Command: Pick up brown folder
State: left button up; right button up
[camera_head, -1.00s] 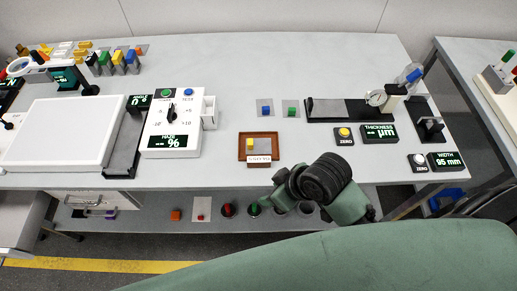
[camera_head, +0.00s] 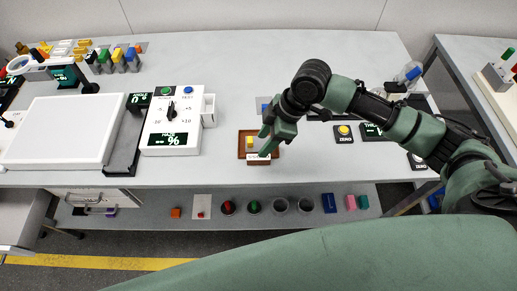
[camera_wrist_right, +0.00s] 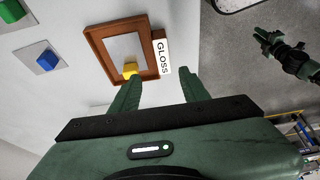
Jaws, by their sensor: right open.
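No brown folder as such shows. The brown thing in view is a shallow, rimmed brown holder (camera_head: 241,147) on the bench front, with a yellow block (camera_head: 249,142) in it. The right wrist view shows its brown rim (camera_wrist_right: 97,54), the yellow block (camera_wrist_right: 130,70) and a GLOSS label (camera_wrist_right: 161,54) along one side. My right gripper (camera_head: 266,140) is open and empty above its right side, partly hiding it. In the right wrist view its fingers (camera_wrist_right: 158,77) point at the labelled edge. A small green gripper, apparently my left (camera_wrist_right: 270,40), shows there too; its jaws are unclear.
A haze box (camera_head: 172,125) stands to the left. A blue block (camera_wrist_right: 47,60) and a green block (camera_wrist_right: 12,11) sit on pads behind the holder. The bench around the holder's left side is clear.

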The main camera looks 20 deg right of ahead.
aim_at(256, 157)
jog(key=x, duration=0.2)
jog(key=p+x, duration=0.1)
jog(key=s+p+x, duration=0.1)
jog(key=x, duration=0.1)
jog(key=shift+w+f, duration=0.1)
jog(key=shift+f, duration=0.3)
jog(key=shift+w+a+f, duration=0.1)
jog(key=shift+f, duration=0.25)
grip_shut()
